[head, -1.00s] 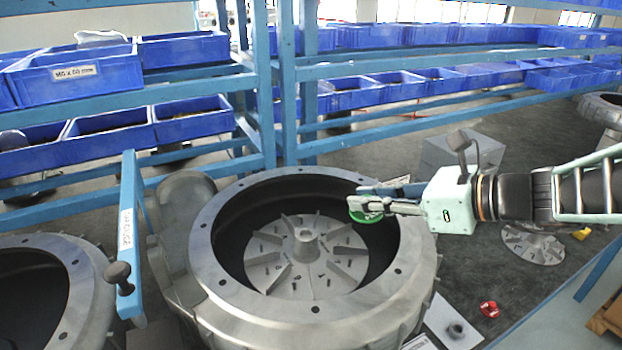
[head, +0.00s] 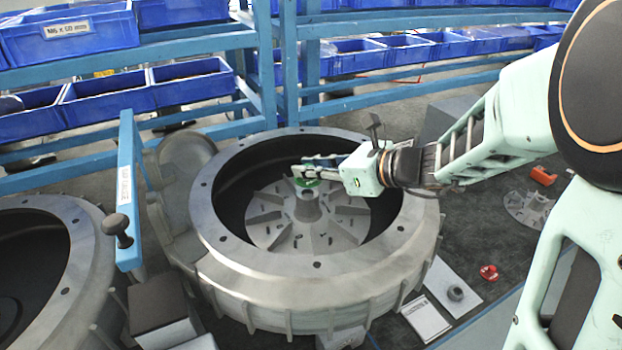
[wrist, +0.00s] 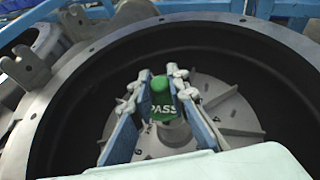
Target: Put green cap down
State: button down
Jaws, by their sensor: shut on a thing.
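The green cap (head: 307,183) is in my gripper (head: 305,170), over the hub of the finned impeller (head: 340,221) inside the round grey blower housing (head: 330,270). In the wrist view the cap (wrist: 161,100) shows a knob on top and the letters "PASS", with my gripper's fingers (wrist: 160,92) shut on it from both sides. I cannot tell whether the cap touches the hub.
The housing's raised rim surrounds the impeller. A blue post with a black knob (head: 116,222) stands at the left. Blue bins (head: 105,97) line the rack behind. A red part (head: 488,272), a grey ring (head: 455,293) and a white sheet (head: 426,319) lie at the right.

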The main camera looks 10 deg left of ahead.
aim_at(317, 180)
jog(key=shift+w+a+f+b, duration=0.15)
jog(key=shift+f+b, duration=0.9)
jog(key=shift+f, duration=0.7)
jog(key=shift+f, duration=0.1)
jog(key=shift+f, duration=0.15)
jog(key=c, duration=1.9)
grip_release()
jog(key=shift+r, duration=0.2)
jog(key=shift+d+r, duration=0.15)
jog(key=shift+d, duration=0.1)
jog(key=v, duration=1.1)
jog(key=shift+s+d+b, duration=0.2)
jog(key=shift+s+b, duration=0.15)
jog(key=shift+b, duration=0.05)
jog(key=shift+d, duration=0.1)
